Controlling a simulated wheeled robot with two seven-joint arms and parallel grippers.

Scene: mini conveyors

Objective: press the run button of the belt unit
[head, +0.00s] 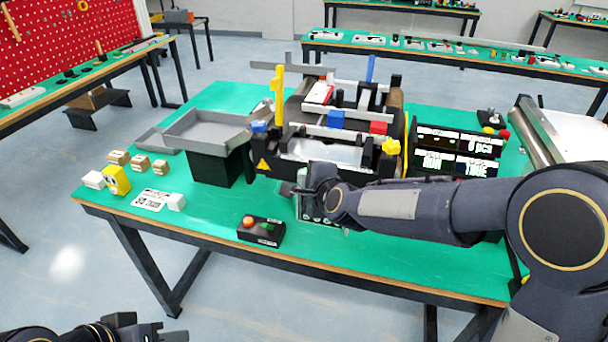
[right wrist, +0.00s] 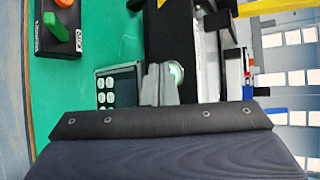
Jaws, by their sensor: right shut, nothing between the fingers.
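The belt unit (head: 325,150) stands on the green table with blue and red blocks on it. A small black button box (head: 262,232) lies in front of it, with an orange button (head: 248,221) and a green button (head: 268,225). In the right wrist view the green button (right wrist: 55,27) shows at the upper left. My right gripper (head: 298,190) is shut and empty at the belt unit's front, right of and beyond the box, apart from it. In the right wrist view its fingertips (right wrist: 160,80) are beside a keypad panel (right wrist: 118,88). My left gripper (head: 145,327) is low at the left, off the table.
A grey tray (head: 205,130) on a black stand is left of the belt unit. Small boxes and a yellow item (head: 116,180) lie at the table's left end. A black display (head: 455,150) stands right of the unit. The table is clear around the button box.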

